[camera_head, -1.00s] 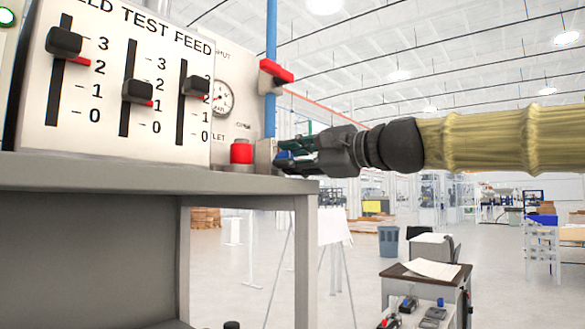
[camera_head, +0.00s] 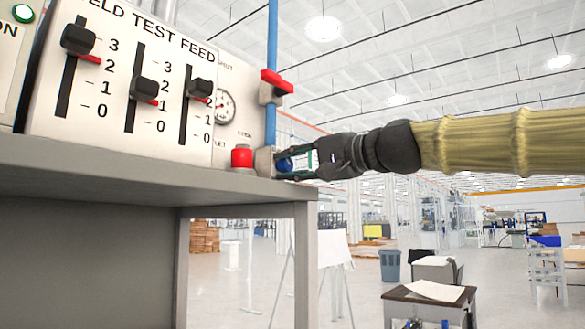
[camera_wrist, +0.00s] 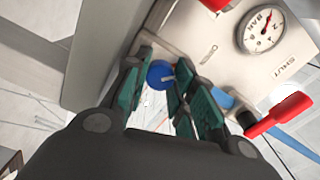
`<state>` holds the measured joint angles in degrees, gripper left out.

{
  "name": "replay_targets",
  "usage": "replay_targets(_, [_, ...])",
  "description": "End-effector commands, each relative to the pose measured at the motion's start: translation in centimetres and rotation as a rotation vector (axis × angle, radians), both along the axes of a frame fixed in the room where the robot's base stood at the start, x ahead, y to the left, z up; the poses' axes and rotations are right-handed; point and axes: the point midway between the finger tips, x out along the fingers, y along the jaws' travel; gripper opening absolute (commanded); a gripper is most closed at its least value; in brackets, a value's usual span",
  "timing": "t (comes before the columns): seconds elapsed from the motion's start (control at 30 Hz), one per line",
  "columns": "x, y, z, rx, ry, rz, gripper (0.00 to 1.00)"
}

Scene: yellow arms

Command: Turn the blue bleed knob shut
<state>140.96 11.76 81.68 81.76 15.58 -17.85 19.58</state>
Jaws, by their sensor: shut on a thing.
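The blue bleed knob (camera_head: 285,164) sits at the right end of a small grey block, at the edge of the grey bench. My gripper (camera_head: 291,162) comes in from the right, with its green-padded fingers around the knob and shut on it. In the wrist view the blue knob (camera_wrist: 160,73) shows between the fingers of my gripper (camera_wrist: 158,92), with a pale mark on its face. The fingers hide part of its rim. The word SHUT is printed on the plate near the gauge; a second word nearer the knob is hard to read.
A red cap (camera_head: 242,156) stands left of the knob. A red-handled lever (camera_head: 275,83) sits on the blue pipe (camera_head: 272,40) above. The slider panel (camera_head: 120,90) and gauge (camera_head: 224,106) are at left.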

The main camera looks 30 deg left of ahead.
Motion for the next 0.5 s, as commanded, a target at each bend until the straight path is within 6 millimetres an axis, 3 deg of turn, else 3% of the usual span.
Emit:
replay_targets(0.47, [0.1,-0.05,0.04,-0.001,-0.014,-0.002,0.02])
replay_targets(0.5, [0.1,-0.05,0.04,-0.001,-0.014,-0.002,0.31])
